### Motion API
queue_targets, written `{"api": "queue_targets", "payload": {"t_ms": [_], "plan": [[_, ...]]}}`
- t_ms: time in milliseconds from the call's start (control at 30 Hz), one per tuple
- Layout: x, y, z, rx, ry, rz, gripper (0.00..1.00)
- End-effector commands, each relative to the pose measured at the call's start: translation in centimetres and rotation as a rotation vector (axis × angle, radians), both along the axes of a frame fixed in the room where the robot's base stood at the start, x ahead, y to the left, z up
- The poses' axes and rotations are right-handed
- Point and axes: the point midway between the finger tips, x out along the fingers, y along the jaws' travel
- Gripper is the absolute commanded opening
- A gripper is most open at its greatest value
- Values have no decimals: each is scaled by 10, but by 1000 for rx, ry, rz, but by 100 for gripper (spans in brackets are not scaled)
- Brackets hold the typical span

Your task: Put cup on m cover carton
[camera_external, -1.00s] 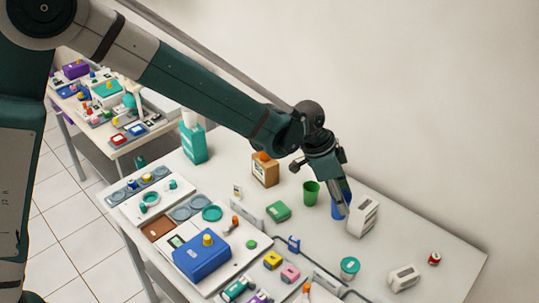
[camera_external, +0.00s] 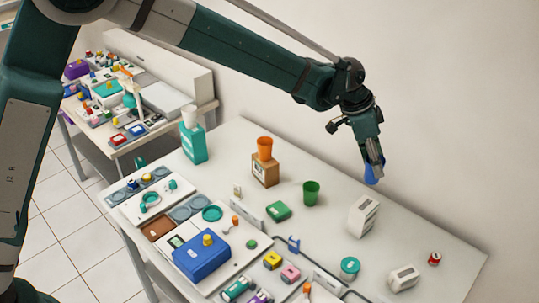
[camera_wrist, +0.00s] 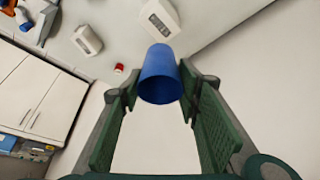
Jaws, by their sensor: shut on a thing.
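My gripper (camera_external: 373,160) is shut on a blue cup (camera_external: 371,175) and holds it in the air above the back right of the table. In the wrist view the blue cup (camera_wrist: 160,77) sits between the two green finger pads of my gripper (camera_wrist: 160,90), with its open end facing the camera. A white carton (camera_external: 363,215) stands upright on the table below and slightly left of the cup in the external view. It also shows beyond the cup in the wrist view (camera_wrist: 159,18). I cannot read its label.
A green cup (camera_external: 311,193) stands left of the white carton. An orange cup (camera_external: 265,148) sits on a brown box (camera_external: 265,170). A smaller white box (camera_external: 404,278) and a small red item (camera_external: 434,259) are at the front right.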

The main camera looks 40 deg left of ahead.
Motion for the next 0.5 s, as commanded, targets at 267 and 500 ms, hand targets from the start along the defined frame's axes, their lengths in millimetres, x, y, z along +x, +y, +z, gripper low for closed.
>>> {"api": "queue_targets", "payload": {"t_ms": [267,500], "plan": [[1,0,-18,0,0,0,28],[0,0,-51,0,0,0,28]]}}
